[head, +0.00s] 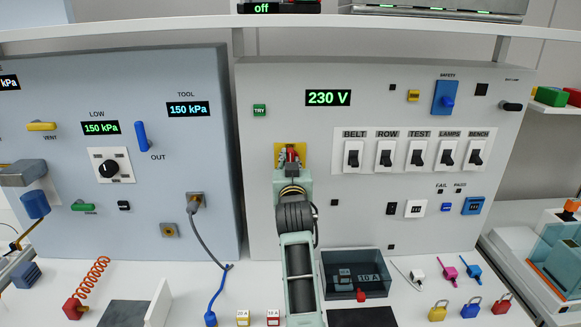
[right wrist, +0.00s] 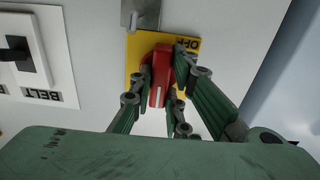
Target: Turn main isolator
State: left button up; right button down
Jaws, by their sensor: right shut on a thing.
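The main isolator is a red handle (head: 292,153) on a yellow plate (head: 280,152) at the left of the light grey 230 V panel. My right gripper (head: 291,163) is in front of it and hides part of the plate. In the right wrist view, which is upside down, the fingers (right wrist: 161,88) are shut on the red handle (right wrist: 158,72), one on each side. The yellow plate (right wrist: 134,50) carries the word OFF near one corner. A grey metal piece (right wrist: 140,14) adjoins its edge. My left gripper is not in view.
A row of labelled switches (head: 416,155) is right of the isolator, with BELT nearest. Padlocks (head: 470,308) lie at the right. The blue-grey panel (head: 75,130) is at the left.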

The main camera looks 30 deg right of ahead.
jog(key=shift+f+m, duration=0.2)
jog(key=shift+m, duration=0.1)
jog(key=c, duration=1.7)
grip_release()
jog(key=shift+r, duration=0.1)
jog(key=shift+r, duration=0.1)
notch_tip(320, 180, up, 10)
jog(key=shift+f, duration=0.1)
